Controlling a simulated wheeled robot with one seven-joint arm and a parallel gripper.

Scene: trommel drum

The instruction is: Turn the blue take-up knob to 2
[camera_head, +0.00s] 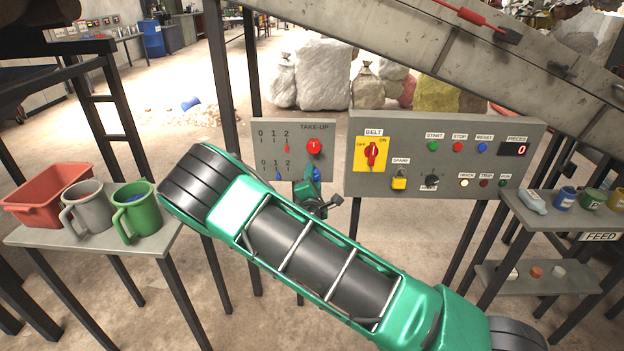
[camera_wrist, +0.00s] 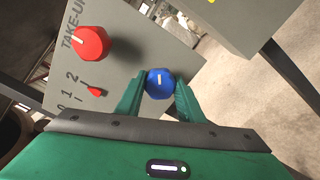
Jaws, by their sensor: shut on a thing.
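The grey take-up panel (camera_head: 262,139) carries a red knob (camera_head: 314,146) above a blue knob (camera_head: 317,175). The blue knob shows in the wrist view (camera_wrist: 160,84) with a white line on its face. My gripper (camera_wrist: 160,92) is shut on the blue knob, one green finger on either side. In the head view, my gripper (camera_head: 312,184) partly hides the knob. The lower 0-1-2 scale has a blue pointer (camera_head: 278,175) at about 1. The blue pointer is not visible in the wrist view.
A side table (camera_head: 95,243) at left holds a red bin (camera_head: 45,203) and two mugs. Shelves stand at right. A sloping conveyor (camera_head: 430,50) passes above.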

